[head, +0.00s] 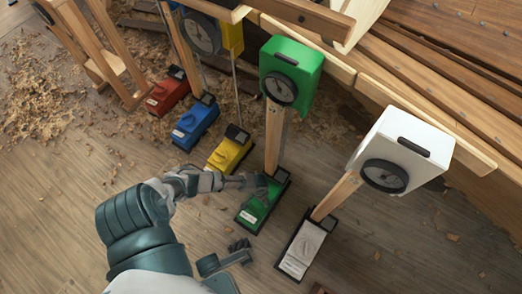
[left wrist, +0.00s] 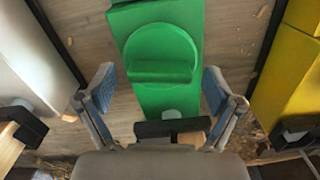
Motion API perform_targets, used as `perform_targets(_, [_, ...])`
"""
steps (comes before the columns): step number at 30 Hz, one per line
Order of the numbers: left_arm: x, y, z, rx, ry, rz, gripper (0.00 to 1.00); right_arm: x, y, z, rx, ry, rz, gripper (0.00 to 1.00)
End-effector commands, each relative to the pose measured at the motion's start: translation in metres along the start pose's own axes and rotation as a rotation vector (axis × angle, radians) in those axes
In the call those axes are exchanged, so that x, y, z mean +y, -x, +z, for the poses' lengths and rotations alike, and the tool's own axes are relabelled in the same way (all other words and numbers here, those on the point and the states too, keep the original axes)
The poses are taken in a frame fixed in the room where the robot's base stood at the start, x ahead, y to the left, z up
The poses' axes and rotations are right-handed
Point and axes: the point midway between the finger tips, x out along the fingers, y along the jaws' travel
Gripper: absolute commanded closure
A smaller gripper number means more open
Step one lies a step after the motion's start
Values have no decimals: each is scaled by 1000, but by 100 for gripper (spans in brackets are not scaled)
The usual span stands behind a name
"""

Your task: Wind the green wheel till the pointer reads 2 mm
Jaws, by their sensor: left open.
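The green wheel (left wrist: 160,48), a round knob with a raised bar across it, sits on top of the green base block (left wrist: 155,15) in the left wrist view. In the head view the green base (head: 250,217) stands on the floor below a green gauge box (head: 300,58). Its dial (head: 281,88) faces me, but the pointer reading is too small to tell. My left gripper (left wrist: 158,88) is open, with one finger on each side of the wheel's near edge and no visible contact. In the head view my left gripper (head: 255,182) partly hides the wheel.
A white gauge box (head: 408,140) on a wooden post and its white base (head: 300,248) stand at right. Yellow (head: 229,154), blue (head: 195,125) and red (head: 168,92) bases stand at left. Hull planks (head: 450,75) fill the upper right. Wood shavings (head: 40,100) litter the floor.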

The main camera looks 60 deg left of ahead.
Motion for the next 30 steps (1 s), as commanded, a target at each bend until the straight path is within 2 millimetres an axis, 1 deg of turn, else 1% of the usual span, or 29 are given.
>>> perform_targets(2, [0,0,0,0,0,0,8,0,0,3,-3,0,0,62])
perform_targets(5, [0,0,0,0,0,0,31,0,0,4,-4,0,0,62])
perform_targets(6, [0,0,0,0,0,0,41,0,0,4,-4,0,0,62])
perform_targets(8, [0,0,0,0,0,0,56,0,0,4,-4,0,0,62])
perform_targets(9, [0,0,0,0,0,0,66,0,0,4,-4,0,0,62])
perform_targets(10, [0,0,0,-1,0,0,68,0,0,4,-4,0,0,62])
perform_targets(20, [0,0,1,-2,-39,0,68,0,-1,2,0,0,0,62])
perform_targets(25, [0,0,1,-2,-127,1,68,0,-2,0,3,0,1,62])
perform_targets(30, [0,0,1,-2,-258,1,68,0,0,-2,-4,-1,5,62])
